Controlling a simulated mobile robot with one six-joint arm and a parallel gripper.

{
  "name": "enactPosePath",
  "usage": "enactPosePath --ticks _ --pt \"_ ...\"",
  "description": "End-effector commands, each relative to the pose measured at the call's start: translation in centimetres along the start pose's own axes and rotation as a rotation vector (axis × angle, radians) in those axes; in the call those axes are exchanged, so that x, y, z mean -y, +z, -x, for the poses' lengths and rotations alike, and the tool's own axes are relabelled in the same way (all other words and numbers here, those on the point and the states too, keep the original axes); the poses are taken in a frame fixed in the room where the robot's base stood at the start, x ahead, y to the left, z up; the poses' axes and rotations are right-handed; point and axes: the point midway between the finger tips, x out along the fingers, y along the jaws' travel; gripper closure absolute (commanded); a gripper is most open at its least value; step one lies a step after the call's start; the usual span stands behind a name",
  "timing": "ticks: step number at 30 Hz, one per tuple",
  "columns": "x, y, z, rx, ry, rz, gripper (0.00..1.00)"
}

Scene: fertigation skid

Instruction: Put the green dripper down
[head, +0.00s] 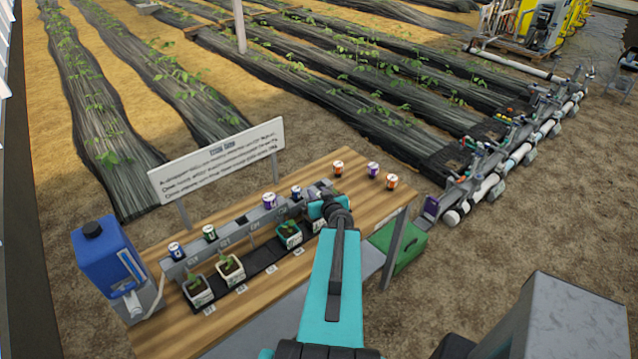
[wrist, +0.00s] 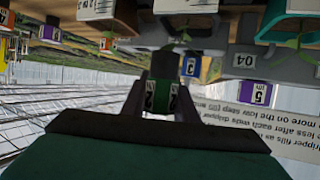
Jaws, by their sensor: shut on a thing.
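The green dripper (wrist: 173,98), a small cylinder with a white number label, sits between the two fingers of my gripper (wrist: 165,105) in the wrist view. My gripper is shut on it. In the head view my gripper (head: 322,207) is at the right end of the grey rail (head: 236,225), above the wooden bench, and the held dripper cannot be made out behind it. Another green-and-white dripper (head: 209,233) stands on the left part of the rail. I cannot tell from these views whether the held dripper touches anything below.
Potted seedlings (head: 230,267) stand on a black strip before the rail. Blue and purple drippers (head: 269,201) are on the rail. Orange and purple ones (head: 373,170) stand at the bench's back right. A sign (head: 220,160) rises behind; a blue canister (head: 104,255) is left.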

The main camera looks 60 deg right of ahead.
Motion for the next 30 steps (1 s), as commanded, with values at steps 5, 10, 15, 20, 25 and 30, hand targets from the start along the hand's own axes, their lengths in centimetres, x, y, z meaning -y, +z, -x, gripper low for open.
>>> enactPosePath --ticks 5,10,15,20,25,30 --pt "-0.2 0.1 -0.6 -0.003 -0.001 0.0 0.94" --pt "-0.3 0.0 -1.1 -0.003 -0.002 0.0 0.94" --pt "-0.5 -0.1 -1.6 -0.003 -0.001 0.0 0.94" --pt "-0.7 -0.3 -2.0 -0.002 0.001 -0.001 0.94" --pt "-0.9 -0.4 -2.5 -0.001 0.004 0.0 0.94" --pt "-1.0 -0.6 -3.2 -0.003 0.001 -0.001 0.94"
